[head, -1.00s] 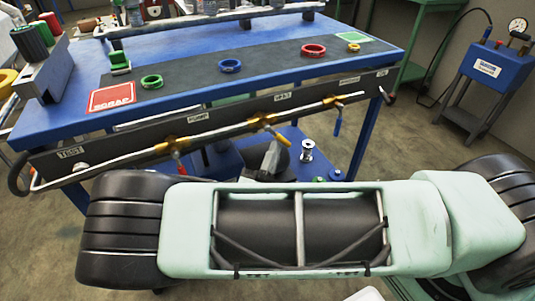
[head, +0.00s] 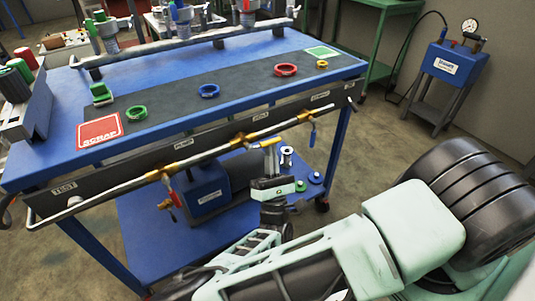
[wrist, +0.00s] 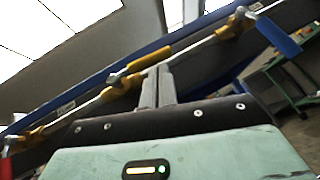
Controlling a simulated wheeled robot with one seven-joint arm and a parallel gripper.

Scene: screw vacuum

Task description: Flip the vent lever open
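A pipe along the bench front carries several brass valves. The middle valve (head: 240,138) has a yellow lever (head: 270,142) and sits under a label too small to read surely. My gripper (head: 270,152) is raised just below this lever, its fingers pointing up. In the wrist view my gripper (wrist: 158,70) has its two fingers side by side with no clear gap, just right of the middle valve (wrist: 125,80). I cannot tell whether they touch the lever. A blue lever (head: 312,134) hangs from the right valve, and a red handle (head: 176,200) hangs at the left valve.
The blue bench (head: 160,85) holds coloured rings and a red scrap mat (head: 99,131). A blue pump box (head: 205,190) and a small metal fitting (head: 287,156) stand on the lower shelf. A blue gauge cart (head: 445,68) stands at the right. Floor between them is clear.

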